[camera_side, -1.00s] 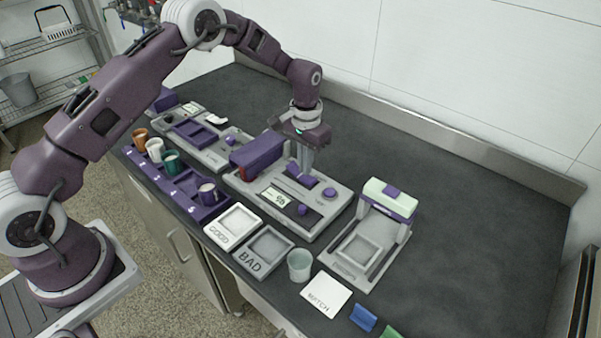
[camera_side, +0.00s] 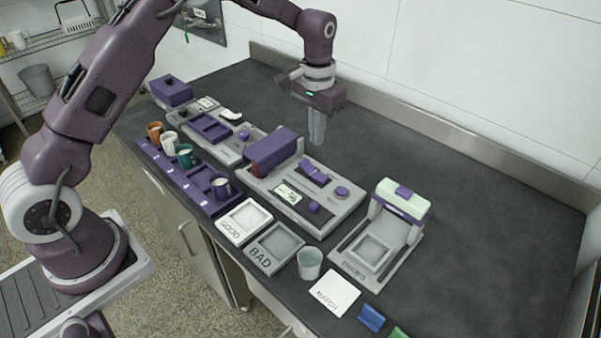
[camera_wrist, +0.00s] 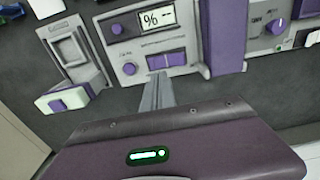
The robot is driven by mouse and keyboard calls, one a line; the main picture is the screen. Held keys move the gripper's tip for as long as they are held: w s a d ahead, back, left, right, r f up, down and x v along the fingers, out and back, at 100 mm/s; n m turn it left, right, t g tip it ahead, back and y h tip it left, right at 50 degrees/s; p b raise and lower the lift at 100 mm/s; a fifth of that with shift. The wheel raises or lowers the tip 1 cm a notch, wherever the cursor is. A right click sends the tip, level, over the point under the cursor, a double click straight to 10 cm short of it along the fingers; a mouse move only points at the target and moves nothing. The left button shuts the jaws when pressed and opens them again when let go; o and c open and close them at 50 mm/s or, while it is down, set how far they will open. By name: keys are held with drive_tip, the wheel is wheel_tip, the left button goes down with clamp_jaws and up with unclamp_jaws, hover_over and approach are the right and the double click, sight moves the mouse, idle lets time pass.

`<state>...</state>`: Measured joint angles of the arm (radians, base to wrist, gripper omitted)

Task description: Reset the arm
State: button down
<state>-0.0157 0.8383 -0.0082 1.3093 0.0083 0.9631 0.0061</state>
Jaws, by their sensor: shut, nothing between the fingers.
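My gripper (camera_side: 317,128) is shut and empty. In the side view it points down over the bare counter behind the middle machine, clear of it. This grey machine (camera_side: 337,222) has a purple block, a purple rocker switch (camera_side: 314,173), round purple knobs and a small display (camera_side: 288,194). In the wrist view my shut fingers (camera_wrist: 158,92) show in front of the same machine's rocker switch (camera_wrist: 165,60), and its display reads a percent sign and a dash (camera_wrist: 157,18).
A purple rack (camera_side: 180,182) with several cups stands at the left front. The counter's back right is bare.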

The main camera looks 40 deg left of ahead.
drive_tip(key=s+r+t, duration=0.2)
drive_tip(key=s+r, duration=1.1)
drive_tip(key=r, duration=0.4)
drive_tip(key=s+r+t, duration=0.1)
drive_tip(key=s+t, duration=0.2)
drive_tip(key=s, duration=1.9)
drive_tip(key=shift+d, duration=0.25)
drive_tip(key=shift+w+r, duration=0.15)
drive_tip(key=shift+w, duration=0.05)
